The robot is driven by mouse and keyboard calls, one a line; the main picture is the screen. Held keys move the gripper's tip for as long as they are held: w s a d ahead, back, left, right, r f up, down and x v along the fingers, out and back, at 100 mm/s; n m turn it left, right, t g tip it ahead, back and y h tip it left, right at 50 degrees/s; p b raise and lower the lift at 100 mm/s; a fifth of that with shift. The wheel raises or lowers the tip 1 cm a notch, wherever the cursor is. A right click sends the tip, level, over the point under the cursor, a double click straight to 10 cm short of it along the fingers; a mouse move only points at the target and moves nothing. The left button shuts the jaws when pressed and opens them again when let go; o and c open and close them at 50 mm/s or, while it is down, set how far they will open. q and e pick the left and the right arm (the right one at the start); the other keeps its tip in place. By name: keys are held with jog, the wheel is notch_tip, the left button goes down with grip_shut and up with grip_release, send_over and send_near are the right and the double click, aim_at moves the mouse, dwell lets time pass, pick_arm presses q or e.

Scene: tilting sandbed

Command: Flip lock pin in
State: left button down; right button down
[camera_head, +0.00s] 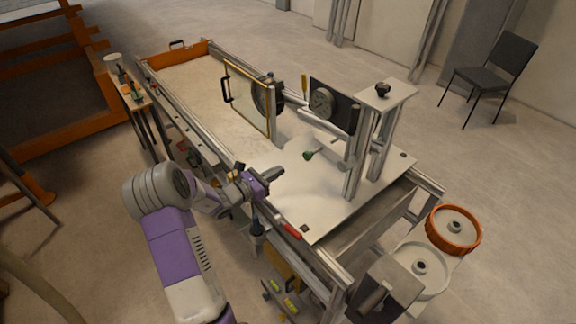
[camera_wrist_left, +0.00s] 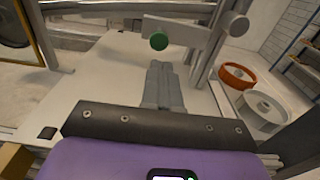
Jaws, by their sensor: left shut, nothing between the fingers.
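My left gripper (camera_head: 275,174) is shut and empty, held low over the white plate of the sandbed (camera_head: 330,205). In the left wrist view its grey fingers (camera_wrist_left: 160,85) lie together, pointing forward. A green round knob (camera_head: 310,155) on a grey bar stands beyond the fingertips, apart from them; it also shows in the left wrist view (camera_wrist_left: 159,41). A red handle (camera_head: 292,231) sits on the near side rail, right of the gripper. I cannot tell for certain which part is the lock pin. My right gripper is not in view.
A metal post frame (camera_head: 366,150) with a dark dial panel (camera_head: 332,105) stands behind the knob. A gold-framed clear panel (camera_head: 247,97) crosses the bed to the left.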

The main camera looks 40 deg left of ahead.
pick_arm(q)
jog(key=v, duration=0.4)
jog(key=shift+f, duration=0.1)
dwell(0.5)
